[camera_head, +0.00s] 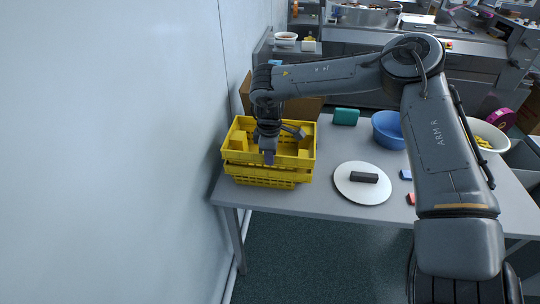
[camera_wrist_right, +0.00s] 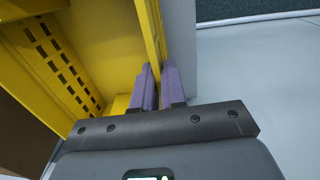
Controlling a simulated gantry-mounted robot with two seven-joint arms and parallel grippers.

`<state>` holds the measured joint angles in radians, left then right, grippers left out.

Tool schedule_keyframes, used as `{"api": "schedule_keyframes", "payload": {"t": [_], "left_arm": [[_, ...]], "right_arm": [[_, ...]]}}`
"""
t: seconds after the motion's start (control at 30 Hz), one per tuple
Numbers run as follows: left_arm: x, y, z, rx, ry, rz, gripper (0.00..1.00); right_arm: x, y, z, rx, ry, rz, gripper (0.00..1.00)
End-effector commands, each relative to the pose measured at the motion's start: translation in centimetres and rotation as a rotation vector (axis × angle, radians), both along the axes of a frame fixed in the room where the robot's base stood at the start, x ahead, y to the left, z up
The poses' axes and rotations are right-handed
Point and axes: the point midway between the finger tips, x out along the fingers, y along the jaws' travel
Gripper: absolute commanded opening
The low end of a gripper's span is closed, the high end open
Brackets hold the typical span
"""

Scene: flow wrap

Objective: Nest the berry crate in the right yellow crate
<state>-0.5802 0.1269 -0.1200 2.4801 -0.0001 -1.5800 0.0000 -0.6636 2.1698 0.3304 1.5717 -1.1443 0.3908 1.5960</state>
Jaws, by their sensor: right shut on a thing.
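A yellow crate (camera_head: 306,152) is on top of or just above a second yellow crate (camera_head: 262,179) at the left end of the table. The upper crate shows yellow blocks at its inside corners; no berries can be made out. Which one is the berry crate I cannot tell. My right gripper (camera_head: 268,157) is shut on the near wall of the upper crate. In the right wrist view, its purple fingers (camera_wrist_right: 160,86) straddle the yellow wall (camera_wrist_right: 149,35). Whether the upper crate touches the lower one is unclear. My left gripper is not in view.
A white round board (camera_head: 350,190) with a dark block (camera_head: 364,177) lies right of the crates. A blue bowl (camera_head: 386,130), a teal box (camera_head: 346,116) and a cardboard box (camera_head: 300,109) stand farther back. A wall closes off the left side.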

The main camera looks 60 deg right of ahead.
Motion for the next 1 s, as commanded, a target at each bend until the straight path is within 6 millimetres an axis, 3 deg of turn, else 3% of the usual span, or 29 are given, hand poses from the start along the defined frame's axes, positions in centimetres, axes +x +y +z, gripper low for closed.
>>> {"api": "schedule_keyframes", "payload": {"t": [0.57, 0.97, 1.0], "left_arm": [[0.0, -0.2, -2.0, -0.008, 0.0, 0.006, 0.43], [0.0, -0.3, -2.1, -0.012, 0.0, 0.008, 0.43], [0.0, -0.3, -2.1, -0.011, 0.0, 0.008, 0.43]], "right_arm": [[0.0, 0.0, -2.3, -0.001, -0.002, 0.0, 0.0], [0.1, 0.0, -2.5, -0.001, -0.002, 0.0, 0.0], [0.1, 0.0, -2.5, -0.001, -0.002, 0.0, 0.14]]}}
